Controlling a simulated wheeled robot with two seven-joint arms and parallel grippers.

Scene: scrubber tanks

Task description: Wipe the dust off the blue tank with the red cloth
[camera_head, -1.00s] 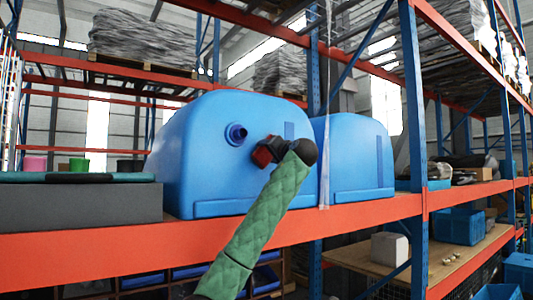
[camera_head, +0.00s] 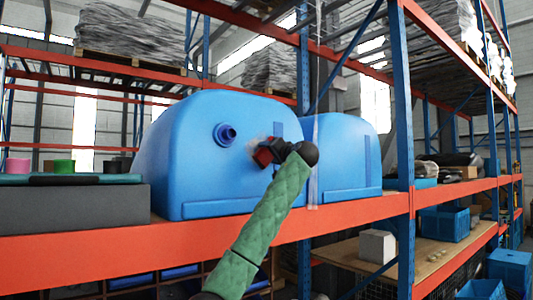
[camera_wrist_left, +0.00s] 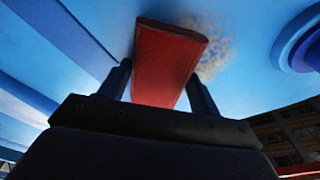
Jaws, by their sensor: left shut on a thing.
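The near blue tank (camera_head: 180,150) stands on the orange-edged shelf, with a round port (camera_head: 225,134) on its front. My left gripper (camera_head: 274,151) is at the tank's front, right of the port, shut on the red cloth (camera_head: 263,155). In the left wrist view the red cloth (camera_wrist_left: 166,65) is a flat block between the two fingers, against or very close to the blue wall. A pale brownish dust patch (camera_wrist_left: 217,52) shows beside and partly behind the cloth; it shows as a whitish smudge (camera_head: 262,141) in the head view. My right gripper is out of view.
A second blue tank (camera_head: 345,150) stands just right of the near one. A grey block (camera_head: 75,208) sits to the left on the shelf. A blue rack post (camera_head: 403,100) rises at the right, and the orange beam (camera_head: 330,218) runs along the shelf front.

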